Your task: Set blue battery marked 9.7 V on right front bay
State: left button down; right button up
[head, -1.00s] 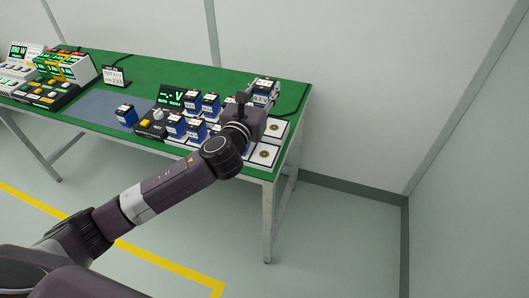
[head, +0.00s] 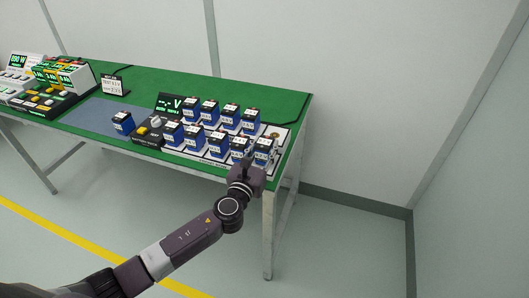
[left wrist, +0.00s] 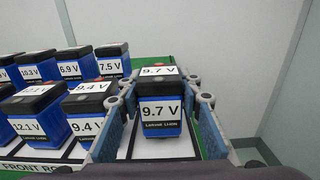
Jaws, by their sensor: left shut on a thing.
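The blue battery marked 9.7 V (left wrist: 160,122) has a black top and white labels, and stands upright between the fingers of my left gripper (left wrist: 158,108). In the head view the battery (head: 263,148) is at the right end of the front row, over the right front bay. My left gripper (head: 252,160) is shut on it from the front side. The battery's base looks at or very near the white bay pad (left wrist: 160,148); I cannot tell whether it bears on it. My right gripper is not in view.
A battery marked 9.4 V (left wrist: 89,122) stands close left of the held one. Several other batteries fill both rows. A lone battery (head: 122,123) stands on the blue-grey mat (head: 90,110). A voltage display (head: 170,103) stands left of the rows.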

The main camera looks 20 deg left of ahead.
pick_arm(q)
jog(key=shift+f, duration=0.6)
jog(key=c, duration=1.7)
grip_release()
jog(key=shift+f, duration=0.1)
jog(key=shift+o, duration=0.2)
jog(key=shift+r, duration=0.25)
jog(key=s, duration=1.2)
jog(key=shift+a+b, duration=0.2)
jog(key=shift+b, duration=0.1)
